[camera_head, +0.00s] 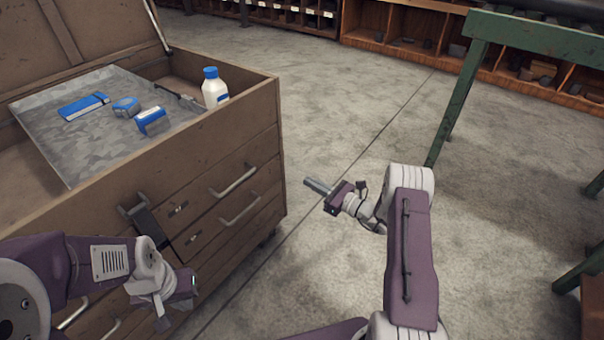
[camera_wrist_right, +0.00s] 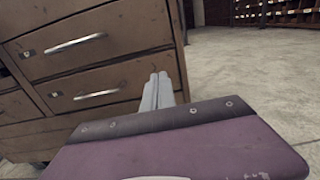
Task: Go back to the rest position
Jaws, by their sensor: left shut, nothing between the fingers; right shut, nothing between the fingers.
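My right gripper (camera_head: 316,185) is in the middle of the head view, over the bare floor and to the right of the chest. Its two grey fingers are pressed together with nothing between them; they also show shut in the right wrist view (camera_wrist_right: 157,90). My left gripper (camera_head: 186,288) is at the lower left of the head view, in front of the chest's drawers. It is shut and holds nothing that I can see; its fingertips are hard to make out. Neither gripper is on an object.
A brown tool chest (camera_head: 262,112) with drawers fills the left; its lid is open. On its metal sheet (camera_head: 75,155) lie several blue-and-grey items (camera_head: 84,106). A white bottle (camera_head: 214,92) stands inside. A green frame (camera_head: 457,115) is at right. Floor between is clear.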

